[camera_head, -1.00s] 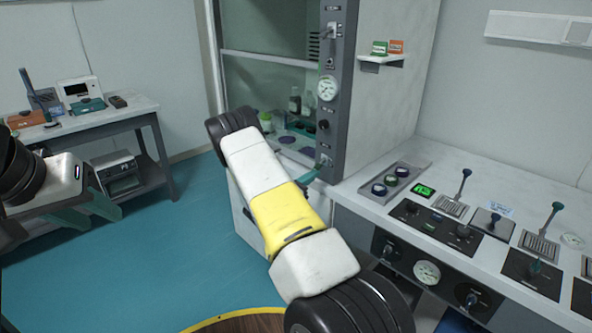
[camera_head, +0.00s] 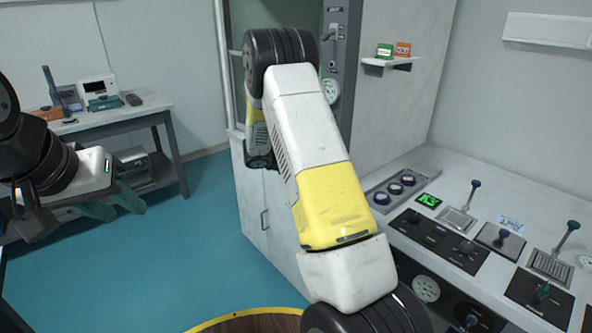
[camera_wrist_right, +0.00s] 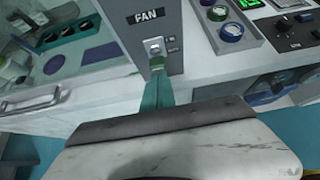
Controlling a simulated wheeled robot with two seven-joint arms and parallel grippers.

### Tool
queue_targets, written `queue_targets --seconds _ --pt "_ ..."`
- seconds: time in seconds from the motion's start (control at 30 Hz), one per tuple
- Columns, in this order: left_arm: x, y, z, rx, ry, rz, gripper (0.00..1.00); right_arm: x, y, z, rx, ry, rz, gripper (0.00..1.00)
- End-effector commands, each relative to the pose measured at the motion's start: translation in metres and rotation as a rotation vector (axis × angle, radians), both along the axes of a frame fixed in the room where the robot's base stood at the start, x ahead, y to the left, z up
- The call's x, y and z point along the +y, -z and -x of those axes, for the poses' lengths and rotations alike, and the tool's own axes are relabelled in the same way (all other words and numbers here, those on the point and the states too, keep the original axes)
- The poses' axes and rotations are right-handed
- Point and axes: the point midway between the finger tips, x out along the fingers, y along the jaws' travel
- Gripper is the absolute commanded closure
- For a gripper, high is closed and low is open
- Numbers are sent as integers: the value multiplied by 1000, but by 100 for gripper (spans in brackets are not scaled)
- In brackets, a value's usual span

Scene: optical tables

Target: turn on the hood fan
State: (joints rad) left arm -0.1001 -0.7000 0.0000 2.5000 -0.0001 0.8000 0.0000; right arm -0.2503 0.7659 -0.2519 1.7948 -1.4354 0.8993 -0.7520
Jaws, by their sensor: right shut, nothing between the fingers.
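The fan switch (camera_wrist_right: 155,46) is on the grey post of the hood, under a black FAN label (camera_wrist_right: 149,15) in the right wrist view. It has a pale metal plate with a small green part at its lower end. My right gripper (camera_wrist_right: 157,74) is shut and empty, its teal fingertips at the lower end of the switch. I cannot tell whether they touch it. In the head view my right arm hides the switch and the right gripper. The hood (camera_head: 341,130) stands behind that arm. My left gripper (camera_head: 112,204) is open and empty, over the floor at left.
A counter (camera_head: 440,180) with knobs, levers and a green display (camera_head: 428,200) stands at right. A side table (camera_head: 150,112) with instruments is at left. Teal floor (camera_head: 215,235) is clear between.

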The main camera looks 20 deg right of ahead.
Motion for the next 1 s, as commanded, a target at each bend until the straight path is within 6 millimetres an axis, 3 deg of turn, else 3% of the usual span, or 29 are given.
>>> queue_targets --seconds 1.0 --pt "0 0 0 0 0 0 64 -1 -16 0 3 2 -5 100"
